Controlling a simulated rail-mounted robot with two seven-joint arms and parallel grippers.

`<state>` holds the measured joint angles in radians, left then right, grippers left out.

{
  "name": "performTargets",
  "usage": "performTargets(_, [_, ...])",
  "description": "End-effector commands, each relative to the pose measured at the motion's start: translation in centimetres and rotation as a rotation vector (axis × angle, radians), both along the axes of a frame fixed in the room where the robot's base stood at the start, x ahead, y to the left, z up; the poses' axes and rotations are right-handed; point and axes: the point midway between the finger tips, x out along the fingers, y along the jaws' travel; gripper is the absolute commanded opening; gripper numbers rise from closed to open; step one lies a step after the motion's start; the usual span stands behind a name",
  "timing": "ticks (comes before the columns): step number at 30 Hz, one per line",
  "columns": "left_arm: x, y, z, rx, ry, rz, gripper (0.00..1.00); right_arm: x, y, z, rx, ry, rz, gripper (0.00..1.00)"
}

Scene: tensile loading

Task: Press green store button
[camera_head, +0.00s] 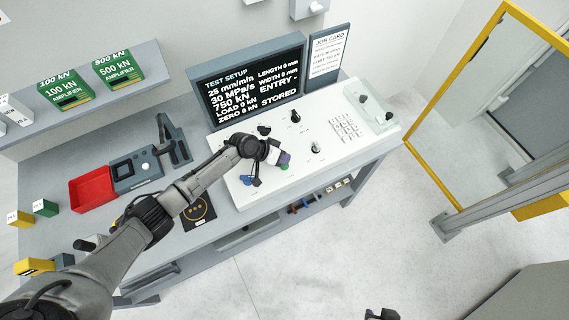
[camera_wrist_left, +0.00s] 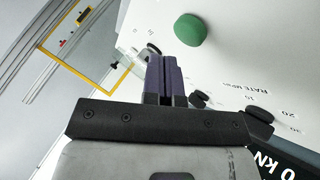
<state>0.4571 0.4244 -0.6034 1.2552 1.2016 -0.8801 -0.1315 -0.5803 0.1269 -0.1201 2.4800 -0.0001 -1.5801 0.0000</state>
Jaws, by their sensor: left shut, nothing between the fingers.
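The green button (camera_wrist_left: 190,29) is a domed cap on the white console panel. In the wrist view it stands clear of my fingertips, up and to the right of them. In the head view a bit of green (camera_head: 284,167) shows beside my left gripper (camera_head: 283,158), which partly covers that spot. My left gripper (camera_wrist_left: 163,62) is shut and empty, its purple fingers together over the panel. I cannot tell its exact height. The screen (camera_head: 250,82) shows test settings and the word STORED. A dark part at the bottom edge seems to be my right gripper (camera_head: 381,314), mostly cut off.
A red tray (camera_head: 91,188) and a grey device (camera_head: 135,172) stand on the bench at left. A yellow frame (camera_head: 437,160) stands at right.

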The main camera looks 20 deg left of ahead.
Motion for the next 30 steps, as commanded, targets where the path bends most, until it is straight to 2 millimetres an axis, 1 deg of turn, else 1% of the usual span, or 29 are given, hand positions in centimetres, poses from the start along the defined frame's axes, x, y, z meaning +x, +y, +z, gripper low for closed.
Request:
performTargets(1, [0.0,0.0,0.6,0.000,0.000,0.000,0.00,0.0,0.0,0.6,0.000,0.000,0.000,0.43])
performTargets(13, [0.0,0.0,4.3,0.000,-0.001,0.001,0.00,0.0,0.1,3.6,0.005,0.000,-0.004,0.43])
performTargets(17, [0.0,0.0,4.6,0.000,0.000,0.000,0.00,0.0,0.2,3.9,0.008,0.000,-0.005,0.43])
performTargets(30, [0.0,0.0,4.5,0.000,0.000,0.000,0.00,0.0,0.3,3.8,0.011,0.000,-0.007,0.43])
